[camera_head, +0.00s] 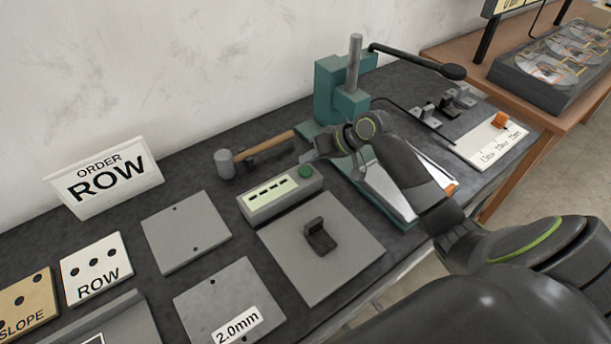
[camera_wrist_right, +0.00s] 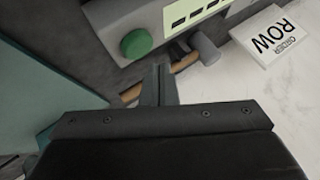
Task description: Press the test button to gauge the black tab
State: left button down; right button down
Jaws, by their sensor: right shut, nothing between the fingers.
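The tester is a grey-green box (camera_head: 283,193) with a display of dark dashes and a green test button (camera_head: 305,172) at its right end. The button also shows in the right wrist view (camera_wrist_right: 137,43). The black tab (camera_head: 319,237) stands on a grey square plate (camera_head: 353,251) in front of the tester. My right gripper (camera_head: 311,157) is shut and empty, just behind and above the button. In the right wrist view its fingertips (camera_wrist_right: 159,68) appear close beside the button; I cannot tell whether they touch it. My left gripper is not in view.
A hammer (camera_head: 262,149) lies behind the tester. A green arbor press (camera_head: 341,85) with a black-knobbed lever stands behind my right arm. Metal brackets (camera_head: 425,113) and a white card (camera_head: 488,141) are at right.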

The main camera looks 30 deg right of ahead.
jog(key=shift+f, duration=0.45)
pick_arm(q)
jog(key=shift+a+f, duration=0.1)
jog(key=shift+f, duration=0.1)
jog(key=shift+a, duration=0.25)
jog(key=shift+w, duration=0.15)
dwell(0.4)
pick_arm(e)
jog(key=shift+f, duration=0.1)
dwell(0.6)
jog(key=shift+f, duration=0.3)
